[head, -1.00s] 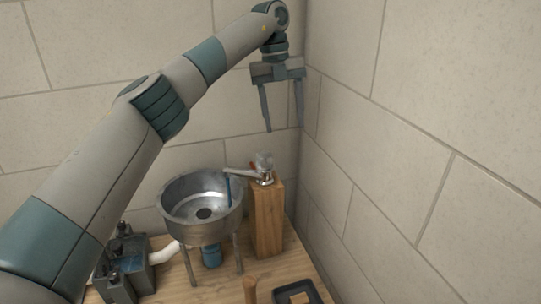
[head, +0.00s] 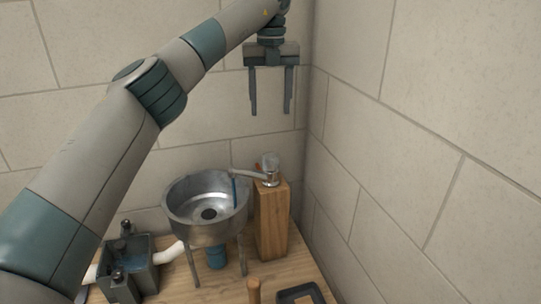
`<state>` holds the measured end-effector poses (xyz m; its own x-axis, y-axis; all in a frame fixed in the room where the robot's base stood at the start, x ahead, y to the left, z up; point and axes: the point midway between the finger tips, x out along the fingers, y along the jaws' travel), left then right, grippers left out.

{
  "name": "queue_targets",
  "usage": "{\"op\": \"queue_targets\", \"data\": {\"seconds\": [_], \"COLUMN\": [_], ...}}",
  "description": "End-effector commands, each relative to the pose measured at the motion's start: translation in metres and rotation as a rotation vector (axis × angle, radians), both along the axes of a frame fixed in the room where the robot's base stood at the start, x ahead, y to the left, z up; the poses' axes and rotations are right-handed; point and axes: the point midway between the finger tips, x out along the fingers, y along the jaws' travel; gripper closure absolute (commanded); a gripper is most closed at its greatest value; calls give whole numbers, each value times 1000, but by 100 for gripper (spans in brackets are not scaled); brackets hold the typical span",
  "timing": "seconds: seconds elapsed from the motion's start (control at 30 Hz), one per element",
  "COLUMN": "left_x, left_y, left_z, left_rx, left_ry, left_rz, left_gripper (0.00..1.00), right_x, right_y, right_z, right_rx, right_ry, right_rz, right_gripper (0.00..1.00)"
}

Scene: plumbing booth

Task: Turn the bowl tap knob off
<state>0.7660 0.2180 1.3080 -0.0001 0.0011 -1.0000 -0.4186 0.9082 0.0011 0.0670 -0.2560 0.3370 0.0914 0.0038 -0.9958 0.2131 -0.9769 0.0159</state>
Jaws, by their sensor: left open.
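The tap stands on a wooden post (head: 271,222). Its spout reaches left over the rim of the metal bowl (head: 174,209). A thin blue stream runs down from the spout into the bowl. My left gripper (head: 270,111) is open and empty, fingers pointing down, above the knob and apart from it. My right gripper is not in view.
A dark grey box with fittings (head: 142,272) stands left of the bowl, with a white pipe (head: 170,252) between them. Walls close in behind and on the right.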

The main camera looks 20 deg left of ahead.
Motion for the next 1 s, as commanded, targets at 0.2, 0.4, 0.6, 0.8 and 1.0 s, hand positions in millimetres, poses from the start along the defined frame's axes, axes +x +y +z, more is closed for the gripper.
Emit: {"op": "queue_targets", "data": {"seconds": [0.2,0.4,0.6,0.8,1.0], "left_x": [-1,-1,-1,-1,-1], "left_y": [0,0,1,0,0], "left_z": [-32,-68,-103,-134,-152], "left_rx": [0,-1,0,-1,-1], "left_ry": [3,3,3,2,0], "left_rz": [-3,-2,0,-1,0], "left_gripper": [44,44,44,44,44], "right_x": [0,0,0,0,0], "right_y": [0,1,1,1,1], "right_z": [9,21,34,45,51], "right_rx": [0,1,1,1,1], "right_ry": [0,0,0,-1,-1], "right_rz": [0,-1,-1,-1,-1], "right_gripper": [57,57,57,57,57]}}
